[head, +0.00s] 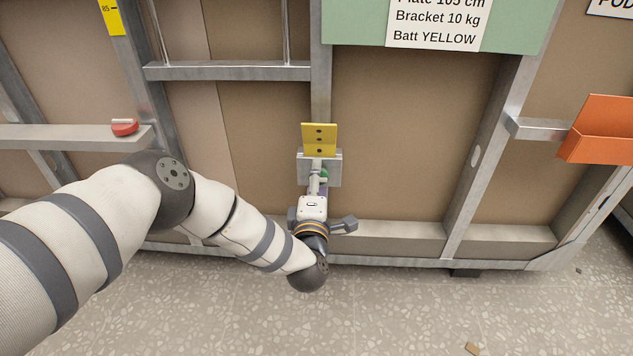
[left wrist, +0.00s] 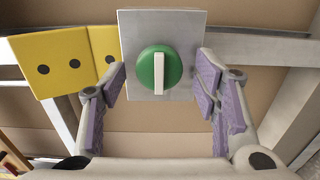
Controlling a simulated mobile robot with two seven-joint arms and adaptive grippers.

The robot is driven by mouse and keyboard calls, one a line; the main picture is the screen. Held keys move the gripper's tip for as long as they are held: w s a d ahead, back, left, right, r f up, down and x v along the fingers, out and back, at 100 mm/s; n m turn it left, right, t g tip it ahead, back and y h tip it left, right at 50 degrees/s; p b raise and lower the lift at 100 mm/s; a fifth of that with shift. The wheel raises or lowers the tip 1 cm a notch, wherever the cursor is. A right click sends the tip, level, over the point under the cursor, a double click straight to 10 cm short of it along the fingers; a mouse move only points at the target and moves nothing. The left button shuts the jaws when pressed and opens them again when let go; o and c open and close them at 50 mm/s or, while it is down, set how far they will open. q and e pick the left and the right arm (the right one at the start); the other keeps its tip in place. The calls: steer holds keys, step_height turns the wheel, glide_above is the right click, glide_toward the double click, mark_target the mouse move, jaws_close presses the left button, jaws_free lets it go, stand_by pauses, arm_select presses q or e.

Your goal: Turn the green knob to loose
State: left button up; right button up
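The green knob (left wrist: 160,69) is round with a raised white bar across its face. The bar runs nearly straight up and down in the left wrist view. It sits on a grey metal plate (left wrist: 190,30), and in the head view a bit of the green knob (head: 324,174) shows, mostly hidden by my gripper. My left gripper (left wrist: 160,84) is open, its purple-padded fingers on either side of the knob with gaps visible. In the head view my left gripper (head: 318,182) is in front of the plate (head: 333,165). My right gripper is in neither view.
A yellow bracket with dark holes (head: 319,139) stands just above the plate. A red knob (head: 124,128) sits on a rail at left. An orange bin (head: 600,132) is at right. Metal studs (head: 490,150) frame brown panels. The speckled floor (head: 420,310) is mostly clear.

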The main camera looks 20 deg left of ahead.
arm_select(q)
steer(key=v, duration=1.2)
steer(key=shift+r, duration=0.1)
